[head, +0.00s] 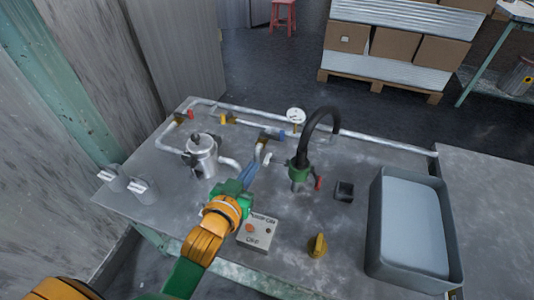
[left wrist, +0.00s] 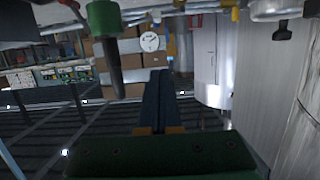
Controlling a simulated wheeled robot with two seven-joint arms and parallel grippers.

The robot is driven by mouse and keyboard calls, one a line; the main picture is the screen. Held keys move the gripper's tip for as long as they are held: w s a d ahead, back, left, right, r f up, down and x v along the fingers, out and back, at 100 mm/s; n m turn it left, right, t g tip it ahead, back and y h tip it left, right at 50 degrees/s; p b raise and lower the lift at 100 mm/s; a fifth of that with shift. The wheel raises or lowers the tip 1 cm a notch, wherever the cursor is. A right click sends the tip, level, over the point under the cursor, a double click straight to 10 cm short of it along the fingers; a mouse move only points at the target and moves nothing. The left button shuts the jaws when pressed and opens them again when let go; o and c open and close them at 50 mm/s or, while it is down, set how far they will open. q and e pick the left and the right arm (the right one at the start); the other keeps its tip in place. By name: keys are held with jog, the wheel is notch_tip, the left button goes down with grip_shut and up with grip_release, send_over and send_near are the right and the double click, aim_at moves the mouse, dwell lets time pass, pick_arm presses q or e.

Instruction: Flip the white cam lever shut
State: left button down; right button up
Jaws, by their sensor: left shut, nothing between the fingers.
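A small white piece (head: 267,158), which looks like the white cam lever, sits by the lower end of a short grey pipe in the middle of the table. It is too small to tell how far it is turned. My left gripper (head: 249,172) is just left of and below it in the head view, with its blue fingers close to the pipe end. I cannot tell whether they touch. The fingers also show in the left wrist view (left wrist: 157,98), pressed together and empty. The lever is not clear in that view. My right gripper is not in view.
A silver canister (head: 201,155) stands left of my gripper. A black hose (head: 303,135) on a green fitting (head: 298,172) stands to the right. A control box (head: 258,234) lies below, near a yellow knob (head: 318,245). A grey basin (head: 410,228) fills the right. A gauge (head: 296,115) is behind.

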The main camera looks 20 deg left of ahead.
pick_arm(q)
jog(key=b, duration=0.1)
send_over(265, 164)
notch_tip(265, 164, down, 3)
jog(key=shift+w+r, duration=0.1)
jog(key=shift+w, duration=0.05)
notch_tip(265, 164, down, 3)
jog(key=shift+b, duration=0.6)
jog(key=shift+s+f, duration=0.2)
jog(key=shift+f, duration=0.2)
